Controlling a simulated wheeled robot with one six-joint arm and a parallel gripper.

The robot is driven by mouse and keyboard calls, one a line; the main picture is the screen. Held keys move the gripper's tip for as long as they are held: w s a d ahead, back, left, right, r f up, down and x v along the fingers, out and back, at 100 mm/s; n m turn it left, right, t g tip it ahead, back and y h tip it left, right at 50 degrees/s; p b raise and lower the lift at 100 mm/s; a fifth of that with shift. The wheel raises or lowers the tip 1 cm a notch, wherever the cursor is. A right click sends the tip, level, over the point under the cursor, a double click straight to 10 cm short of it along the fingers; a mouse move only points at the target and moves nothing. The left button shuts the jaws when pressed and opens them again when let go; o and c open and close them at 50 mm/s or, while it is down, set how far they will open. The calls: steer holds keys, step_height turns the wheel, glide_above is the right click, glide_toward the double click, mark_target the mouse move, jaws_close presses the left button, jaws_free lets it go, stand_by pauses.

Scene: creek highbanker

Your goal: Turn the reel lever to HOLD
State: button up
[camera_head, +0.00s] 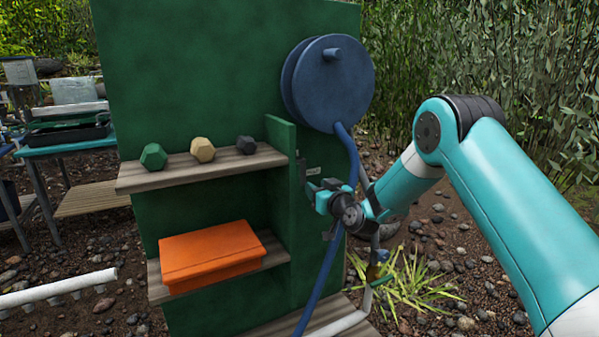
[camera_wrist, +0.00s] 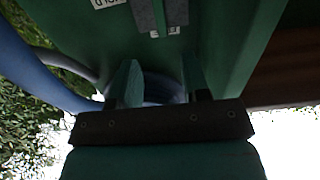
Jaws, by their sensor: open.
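The blue reel (camera_head: 335,85) is mounted high on the green panel (camera_head: 200,60), with a blue hose (camera_head: 345,150) running down from it. A label reading HOLD (camera_wrist: 107,3) is at the top of that view, and a second label (camera_wrist: 165,32) is cut off.
The hose hangs close by my gripper. An upper shelf (camera_head: 140,182) bears a green, a tan (camera_head: 203,149) and a dark faceted block. An orange box (camera_head: 212,255) sits on the lower shelf. A blue table (camera_head: 70,148) stands at left; pebbly ground and bushes lie at right.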

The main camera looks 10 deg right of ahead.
mark_target(298, 174)
steer(key=x, duration=1.1)
jaws_close()
